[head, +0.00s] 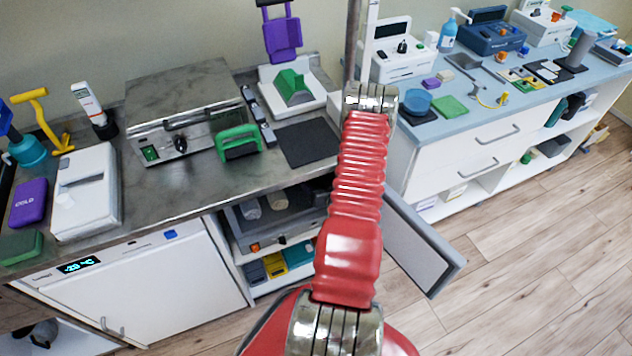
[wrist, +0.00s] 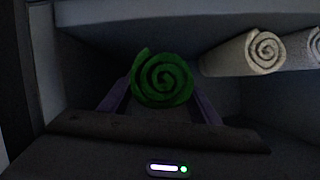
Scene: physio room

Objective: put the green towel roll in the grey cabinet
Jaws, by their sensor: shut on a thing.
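The green towel roll (wrist: 162,80) is in the middle of the wrist view, its spiral end facing the camera. My gripper (wrist: 160,98) is shut on it, with one purple-grey finger on each side. Roll and fingers are inside a dark compartment, left of two pale towel rolls (wrist: 243,53). I cannot tell whether the green roll touches the compartment floor. In the head view the grey cabinet (head: 283,233) is under the counter, its grey door (head: 425,240) swung open to the right. My red arm hides the gripper and green roll there.
Below the cabinet, a shelf holds blue, yellow and teal items (head: 275,265). A white-fronted unit (head: 170,275) with a lit display stands to the left. The counter (head: 190,190) above carries a metal box (head: 185,110) and other equipment. Open wooden floor (head: 540,240) lies at right.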

